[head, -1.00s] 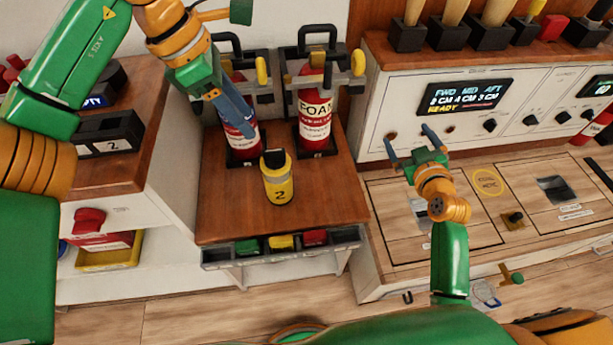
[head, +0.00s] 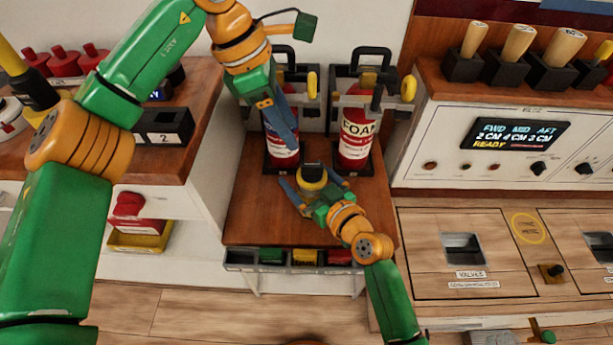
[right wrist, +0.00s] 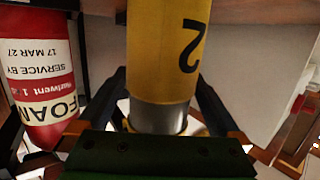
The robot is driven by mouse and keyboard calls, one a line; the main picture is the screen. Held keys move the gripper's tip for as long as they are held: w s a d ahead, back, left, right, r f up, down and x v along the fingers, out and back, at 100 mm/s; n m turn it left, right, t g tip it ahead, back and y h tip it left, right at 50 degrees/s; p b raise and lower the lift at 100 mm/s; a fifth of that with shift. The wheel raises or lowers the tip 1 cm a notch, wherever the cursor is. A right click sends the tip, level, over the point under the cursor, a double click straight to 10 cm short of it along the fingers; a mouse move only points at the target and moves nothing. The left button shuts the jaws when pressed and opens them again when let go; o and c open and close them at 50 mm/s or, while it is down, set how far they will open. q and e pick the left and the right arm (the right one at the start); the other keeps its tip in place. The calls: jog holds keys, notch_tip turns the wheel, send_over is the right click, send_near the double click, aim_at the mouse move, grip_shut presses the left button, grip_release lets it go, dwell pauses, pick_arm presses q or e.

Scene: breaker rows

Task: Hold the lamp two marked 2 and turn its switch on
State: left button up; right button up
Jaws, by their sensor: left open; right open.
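The yellow lamp (head: 312,173) with a black top stands on the wooden counter (head: 246,215). In the right wrist view the lamp (right wrist: 168,50) shows its black 2 upside down and a grey band near my palm. My right gripper (head: 311,186) is open, with one finger on each side of the lamp; contact cannot be told. Its switch cannot be made out. My left gripper (head: 283,122) is open and empty, above and behind the lamp, in front of the left red extinguisher (head: 283,153).
A red FOAM extinguisher (head: 355,150) stands close behind the lamp on the right. A black holder marked 2 (head: 163,127) sits on the left cabinet. Small coloured bins (head: 305,257) hang at the counter's front edge. A control panel (head: 510,140) is at right.

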jog(key=shift+w+a, duration=0.2)
jog(key=shift+w, duration=0.15)
grip_shut()
pick_arm(q)
jog(key=o, duration=0.4)
jog(key=shift+c, duration=0.2)
jog(key=shift+o, duration=1)
jog(key=shift+s+d+r+n, duration=0.1)
jog(key=shift+s+d+n, duration=0.1)
jog(key=shift+n, duration=0.3)
pick_arm(e)
jog(key=shift+s, duration=0.1)
pick_arm(q)
jog(key=n+t+y, duration=0.4)
jog(key=n, duration=1.2)
send_near(312, 165)
jog(key=x, duration=0.9)
